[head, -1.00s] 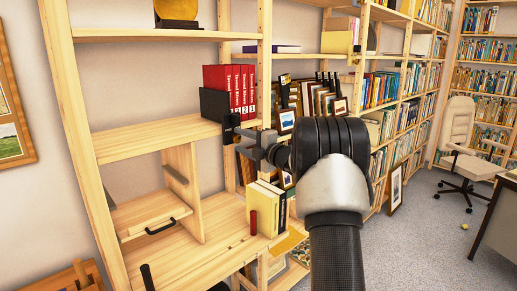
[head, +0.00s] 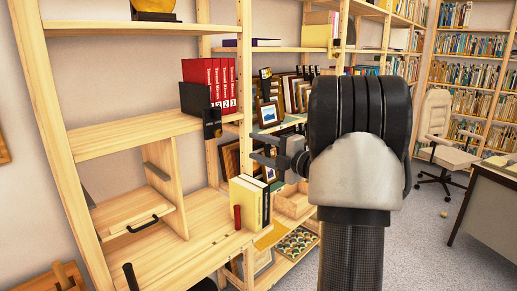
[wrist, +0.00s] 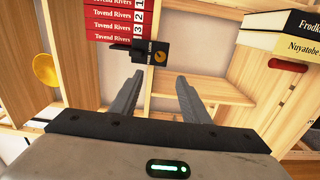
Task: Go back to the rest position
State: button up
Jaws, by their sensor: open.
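My gripper (head: 265,151) is open and empty in the head view, in front of the wooden shelving and right of the red binders. Its jaws point left, and my arm hides part of the shelves behind it. In the wrist view my gripper (wrist: 158,77) shows two parallel grey fingers with nothing between them. Shelf boards lie beyond the fingers, apart from them as far as I can tell.
Red binders (head: 210,84) stand on the upper left shelf (head: 130,136). Yellow and black books (head: 249,202) stand on the lower board. Small framed pictures (head: 268,114) stand behind my gripper. A white chair (head: 436,132) and a desk (head: 492,200) are at right, with open carpet between.

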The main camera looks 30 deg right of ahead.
dwell(0.4)
jog(key=s+a+r+m+g+h, duration=0.2)
jog(key=s+a+r+m+h, duration=0.1)
jog(key=a+r+m+h, duration=0.55)
jog(key=s+a+f+m+g+y, duration=0.1)
jog(key=s+a+f+m+g, duration=0.3)
jog(key=s, duration=0.6)
jog(key=s+a+f+m+g+y, duration=0.15)
jog(key=s+a+f+m, duration=0.35)
jog(key=s, duration=0.5)
jog(key=s+a+f+m+g, duration=0.4)
jog(key=s+a+f, duration=0.2)
jog(key=s, duration=0.4)
notch_tip(320, 180, up, 14)
jog(key=p, duration=1.3)
jog(key=shift+s+a+f+p, duration=0.2)
jog(key=shift+s+p, duration=0.1)
jog(key=shift+s, duration=0.15)
